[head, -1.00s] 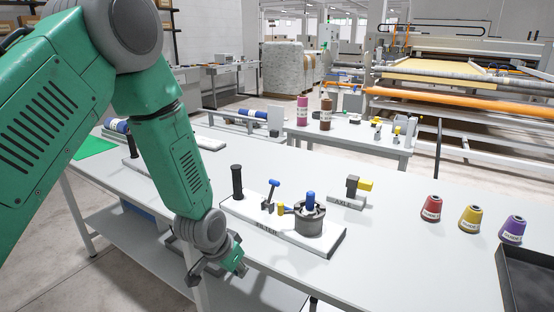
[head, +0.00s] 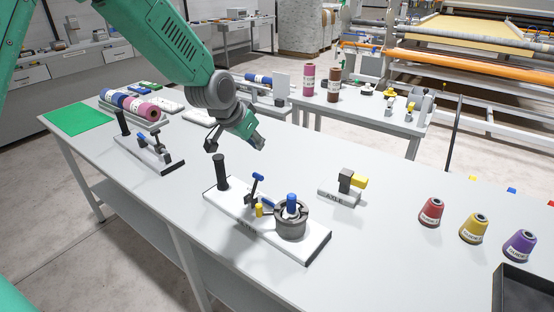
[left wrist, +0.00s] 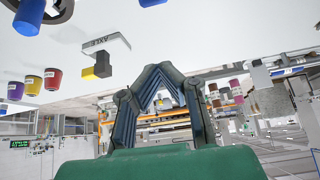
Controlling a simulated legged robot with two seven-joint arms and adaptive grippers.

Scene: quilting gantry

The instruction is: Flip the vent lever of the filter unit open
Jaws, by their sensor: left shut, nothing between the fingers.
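The filter unit (head: 225,207) is a white base plate on the near table. It carries a black post at its left, a lever with a blue tip (head: 258,177), a small yellow piece and a grey round cup (head: 291,219) with a blue knob. The lever stands up, tilted to the right. My left gripper (head: 257,143) is above the table, behind the lever and apart from it. In the left wrist view my left gripper (left wrist: 162,72) has its fingertips together, with nothing between them. The grey cup (left wrist: 60,8) shows partly at the top left there. My right gripper is not in view.
The AXLE block (head: 340,195) with its yellow part stands right of the filter unit. Red, yellow and purple cones (head: 431,212) and a black tray (head: 525,290) are farther right. Another fixture (head: 150,155) stands at the left. The table between is clear.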

